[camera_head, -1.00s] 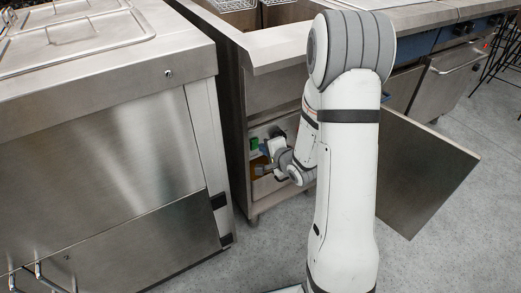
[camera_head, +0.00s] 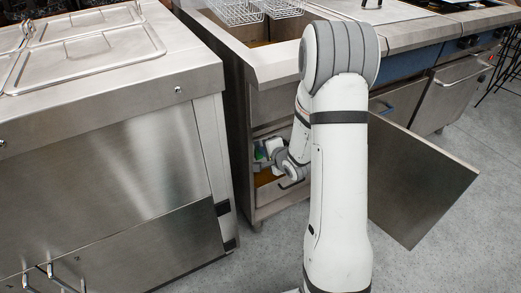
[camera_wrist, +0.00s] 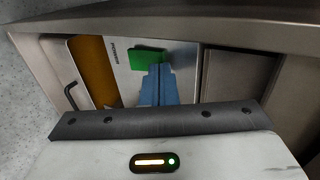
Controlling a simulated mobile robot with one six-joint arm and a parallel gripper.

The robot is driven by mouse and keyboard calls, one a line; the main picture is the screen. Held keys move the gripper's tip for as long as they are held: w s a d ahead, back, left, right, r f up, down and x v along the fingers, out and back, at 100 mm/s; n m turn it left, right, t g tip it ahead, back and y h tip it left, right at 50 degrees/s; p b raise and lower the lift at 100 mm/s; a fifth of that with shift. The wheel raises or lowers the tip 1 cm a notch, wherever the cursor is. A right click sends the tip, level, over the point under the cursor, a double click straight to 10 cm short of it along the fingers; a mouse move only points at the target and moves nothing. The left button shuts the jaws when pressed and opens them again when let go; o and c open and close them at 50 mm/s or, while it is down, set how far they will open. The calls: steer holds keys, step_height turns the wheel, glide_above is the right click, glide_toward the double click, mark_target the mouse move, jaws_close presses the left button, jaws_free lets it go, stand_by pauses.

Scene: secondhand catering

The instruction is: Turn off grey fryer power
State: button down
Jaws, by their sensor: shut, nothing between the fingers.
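The grey fryer (camera_head: 262,72) stands in the middle of the head view, its front cabinet open. Inside, the wrist view shows a pale control panel with dark lettering (camera_wrist: 116,75) and a green switch (camera_wrist: 148,58). My gripper (camera_wrist: 158,70) is shut and empty, its blue fingers pointing at the panel. The fingertips overlap the lower right edge of the green switch in this view; I cannot tell whether they touch it. In the head view my arm reaches into the cabinet and hides most of the panel.
The open cabinet door (camera_head: 420,185) hangs to the right of my arm. A steel counter unit (camera_head: 110,150) stands close on the left. Wire baskets (camera_head: 235,12) sit on top of the fryer. A brown surface (camera_wrist: 92,70) and a dark handle (camera_wrist: 70,95) lie left of the panel.

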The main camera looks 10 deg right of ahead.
steer(key=shift+r+p, duration=0.7)
steer(key=shift+p, duration=0.15)
steer(key=shift+w, duration=0.1)
steer(key=p+v, duration=0.6)
steer(key=v, duration=0.5)
steer(key=shift+s+p, duration=0.35)
steer(key=r+p, duration=0.1)
steer(key=p, duration=0.3)
steer(key=shift+s+d+p, duration=0.1)
steer(key=shift+s+p, duration=0.2)
steer(key=shift+s, duration=0.05)
steer(key=p, duration=0.3)
steer(key=shift+s+d, duration=0.1)
steer(key=shift+s, duration=0.3)
